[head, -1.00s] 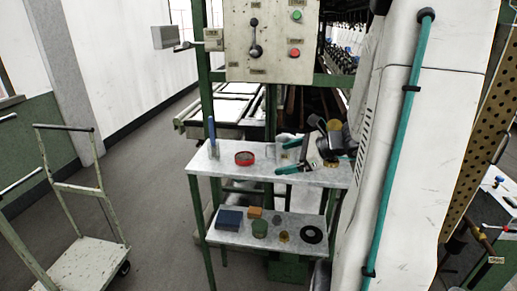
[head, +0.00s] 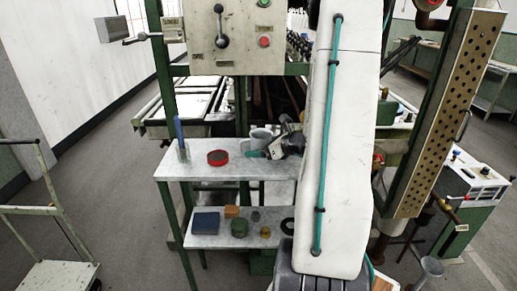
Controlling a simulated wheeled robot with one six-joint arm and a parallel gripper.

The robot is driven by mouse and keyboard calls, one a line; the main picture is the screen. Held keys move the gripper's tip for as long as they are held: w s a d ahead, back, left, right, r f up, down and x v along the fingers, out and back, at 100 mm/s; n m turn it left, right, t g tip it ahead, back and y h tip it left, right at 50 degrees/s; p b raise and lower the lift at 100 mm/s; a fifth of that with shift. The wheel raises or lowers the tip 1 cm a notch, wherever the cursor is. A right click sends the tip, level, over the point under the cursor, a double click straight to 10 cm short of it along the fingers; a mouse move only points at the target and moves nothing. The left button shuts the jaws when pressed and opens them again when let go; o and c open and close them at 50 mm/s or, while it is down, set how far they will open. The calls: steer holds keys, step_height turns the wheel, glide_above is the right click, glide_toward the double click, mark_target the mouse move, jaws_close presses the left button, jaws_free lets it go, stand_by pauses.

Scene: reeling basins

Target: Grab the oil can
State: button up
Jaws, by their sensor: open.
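A grey metal can-like vessel with a side handle (head: 260,138) stands upright on the upper top of the green-legged bench (head: 225,172). I see no clear spout, so I cannot be sure that it is the oil can. My gripper (head: 266,147) is low over the bench top, right of and close to this vessel. A teal finger shows at the vessel's foot; the jaws are open and hold nothing that I can see. I cannot tell whether they touch the vessel. My arm hides the right end of the bench.
A red round tin (head: 218,158) and an upright blue-handled tool (head: 181,138) stand left on the top. The lower shelf bears a blue box (head: 205,223), an orange block (head: 232,211) and a green tin (head: 239,228). A trolley (head: 45,222) stands left; floor between is clear.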

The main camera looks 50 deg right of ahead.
steer(key=shift+w+f, duration=0.1)
steer(key=shift+w, duration=0.25)
steer(key=c, duration=1.3)
steer(key=shift+r, duration=1.8)
steer(key=s, duration=0.5)
steer(key=s+r, duration=0.1)
steer(key=s, duration=1)
steer(key=shift+a+r, duration=0.2)
steer(key=shift+a, duration=0.05)
